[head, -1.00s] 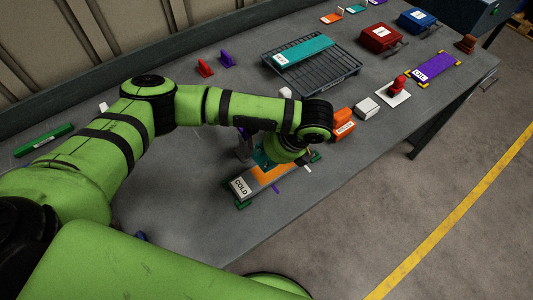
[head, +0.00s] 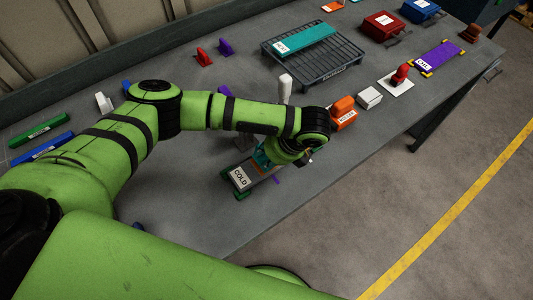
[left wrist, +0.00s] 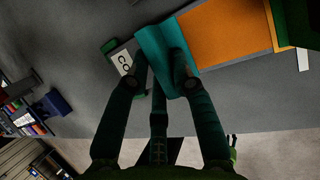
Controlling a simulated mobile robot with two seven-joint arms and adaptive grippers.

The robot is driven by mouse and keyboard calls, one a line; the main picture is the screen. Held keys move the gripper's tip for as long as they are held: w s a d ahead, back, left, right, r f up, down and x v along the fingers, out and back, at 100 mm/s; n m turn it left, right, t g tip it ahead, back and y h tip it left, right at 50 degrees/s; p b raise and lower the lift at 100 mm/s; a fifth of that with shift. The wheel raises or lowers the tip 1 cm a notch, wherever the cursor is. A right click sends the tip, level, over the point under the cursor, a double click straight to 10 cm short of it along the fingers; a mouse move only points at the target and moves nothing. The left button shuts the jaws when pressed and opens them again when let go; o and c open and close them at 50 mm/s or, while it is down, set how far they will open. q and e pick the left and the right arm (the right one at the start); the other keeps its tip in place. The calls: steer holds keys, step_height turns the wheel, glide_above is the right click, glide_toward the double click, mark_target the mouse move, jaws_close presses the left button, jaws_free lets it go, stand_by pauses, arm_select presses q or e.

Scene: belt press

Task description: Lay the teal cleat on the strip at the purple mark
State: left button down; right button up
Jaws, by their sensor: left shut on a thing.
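My left gripper (head: 282,158) is shut on the teal cleat (head: 262,160), over the strip. In the left wrist view the gripper (left wrist: 160,72) has the cleat (left wrist: 152,44) between its fingers, slanting across the strip. The strip has an orange stretch (left wrist: 232,30) beside the cleat and a grey end with a white COLD label (head: 240,177). I cannot tell whether the cleat touches the strip. A small purple mark (head: 277,180) shows at the strip's near edge in the head view; I do not see it in the wrist view. My right gripper is not in view.
An orange block (head: 343,117) and a white block (head: 369,97) stand right of the strip. A dark rack (head: 322,82) holding a teal strip lies behind. Green and blue bars (head: 42,148) lie at far left.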

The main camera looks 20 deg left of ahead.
arm_select(q)
steer(key=shift+f, duration=0.65)
stand_by(0.4)
steer(key=c, duration=1)
jaws_free()
steer(key=v, duration=1.2)
steer(key=shift+s, duration=0.1)
